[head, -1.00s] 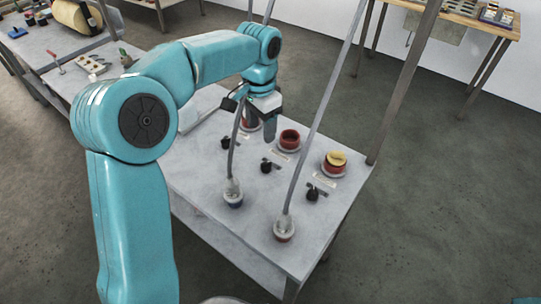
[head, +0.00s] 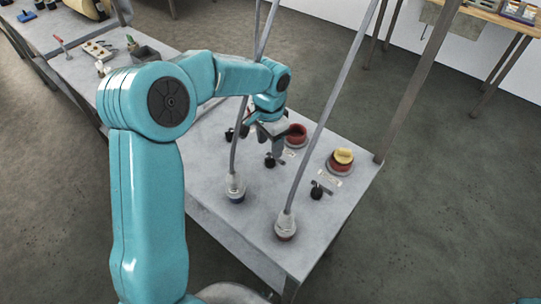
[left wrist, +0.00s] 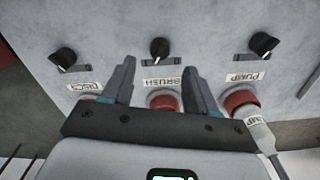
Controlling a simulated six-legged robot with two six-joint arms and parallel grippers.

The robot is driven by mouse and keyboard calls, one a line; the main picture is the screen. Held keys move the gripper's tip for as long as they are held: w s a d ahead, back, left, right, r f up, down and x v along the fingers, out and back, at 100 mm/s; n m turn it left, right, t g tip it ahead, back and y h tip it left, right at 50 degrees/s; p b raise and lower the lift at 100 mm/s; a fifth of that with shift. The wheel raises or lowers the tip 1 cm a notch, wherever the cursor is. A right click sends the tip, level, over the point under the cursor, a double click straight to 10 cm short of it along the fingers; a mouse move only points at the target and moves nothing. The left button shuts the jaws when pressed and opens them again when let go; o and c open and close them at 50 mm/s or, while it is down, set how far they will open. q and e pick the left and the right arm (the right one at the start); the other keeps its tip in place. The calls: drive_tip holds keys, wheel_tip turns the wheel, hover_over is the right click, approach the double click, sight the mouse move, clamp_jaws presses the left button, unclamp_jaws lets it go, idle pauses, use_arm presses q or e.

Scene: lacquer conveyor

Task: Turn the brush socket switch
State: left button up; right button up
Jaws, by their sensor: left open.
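The black brush switch knob (left wrist: 159,47) stands above the upside-down BRUSH label (left wrist: 161,83) in the left wrist view. It also shows as the middle black switch (head: 271,161) in the head view. My left gripper (left wrist: 158,66) is open and empty. Its two fingers straddle the BRUSH label, and the knob stands just past the gap between the fingertips, apart from them. In the head view, my left gripper (head: 278,150) hangs over the table near this switch. The red brush socket (left wrist: 163,101) is partly hidden by the gripper body. My right gripper is not in view.
The pump switch (left wrist: 262,43) and another switch (left wrist: 63,55) flank the brush one. A red socket holding a yellow piece (head: 342,159) is at the right. Two cables hang to plugs (head: 235,187) and (head: 286,224) on the near side of the grey table (head: 255,215).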

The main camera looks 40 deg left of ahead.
sight(270, 158)
use_arm(q)
wheel_tip(270, 158, down, 6)
drive_tip(key=shift+f, duration=0.25)
drive_tip(key=c, duration=1.1)
